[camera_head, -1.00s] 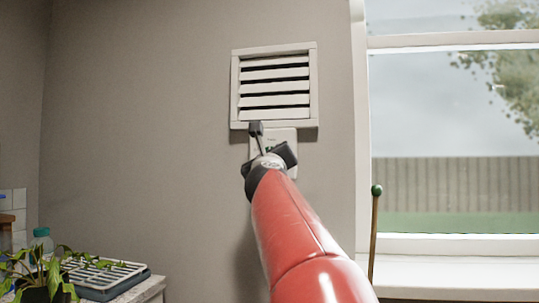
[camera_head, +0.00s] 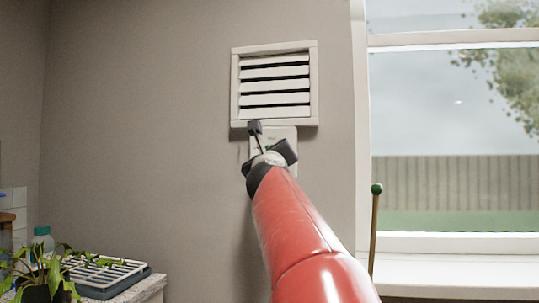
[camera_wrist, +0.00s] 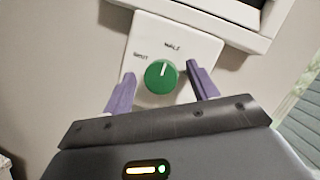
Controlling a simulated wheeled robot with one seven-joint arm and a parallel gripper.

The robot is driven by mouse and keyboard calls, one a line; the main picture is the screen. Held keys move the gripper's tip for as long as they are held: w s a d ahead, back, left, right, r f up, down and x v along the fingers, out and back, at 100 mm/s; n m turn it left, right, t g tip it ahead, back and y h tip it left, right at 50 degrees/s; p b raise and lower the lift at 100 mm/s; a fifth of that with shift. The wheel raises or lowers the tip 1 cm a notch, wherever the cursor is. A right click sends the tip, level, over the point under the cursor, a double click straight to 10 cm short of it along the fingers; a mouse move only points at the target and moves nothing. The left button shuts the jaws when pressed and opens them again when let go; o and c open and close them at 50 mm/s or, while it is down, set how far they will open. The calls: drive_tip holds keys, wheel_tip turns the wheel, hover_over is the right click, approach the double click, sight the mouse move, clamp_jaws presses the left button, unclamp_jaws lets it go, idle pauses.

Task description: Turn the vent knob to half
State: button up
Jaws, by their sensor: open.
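The green round vent knob (camera_wrist: 162,76) sits on a white plate (camera_wrist: 203,47) on the wall. The plate carries a "SHUT" label to the knob's upper left and a "HALF" label above it, slightly right. A white pointer mark on the knob points roughly up, between the labels and closer to HALF. My gripper (camera_wrist: 161,71) is open, with one purple finger on each side of the knob and visible gaps to it. In the head view my gripper (camera_head: 270,143) covers the knob and part of the plate. The slatted vent (camera_head: 274,85) is above.
A window (camera_head: 455,140) with a sill is at the right, with a green-tipped stick (camera_head: 376,189) before it. A potted plant (camera_head: 40,275) and a dark tray with a pale rack (camera_head: 105,277) stand at the lower left. The wall left of the vent is bare.

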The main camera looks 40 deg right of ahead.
drive_tip(key=shift+s, duration=0.1)
drive_tip(key=b+v, duration=0.2)
drive_tip(key=v, duration=0.5)
drive_tip(key=shift+s+a, duration=0.25)
drive_tip(key=shift+f, duration=0.1)
drive_tip(key=s+a+f+n+g+y, duration=0.2)
drive_tip(key=a+f+n+y, duration=1.2)
drive_tip(key=a+f+n, duration=0.8)
drive_tip(key=s+f+n+g+h, duration=0.1)
drive_tip(key=s+f+n+g, duration=0.4)
drive_tip(key=f, duration=0.8)
drive_tip(key=s+f+n+g, duration=0.4)
drive_tip(key=s+f+n, duration=0.5)
drive_tip(key=s+f, duration=0.2)
wheel_tip(320, 180, down, 2)
drive_tip(key=shift+s+d+n+g+h, duration=0.25)
drive_tip(key=shift+s+n+g+h, duration=0.05)
drive_tip(key=shift+s+g+h, duration=0.1)
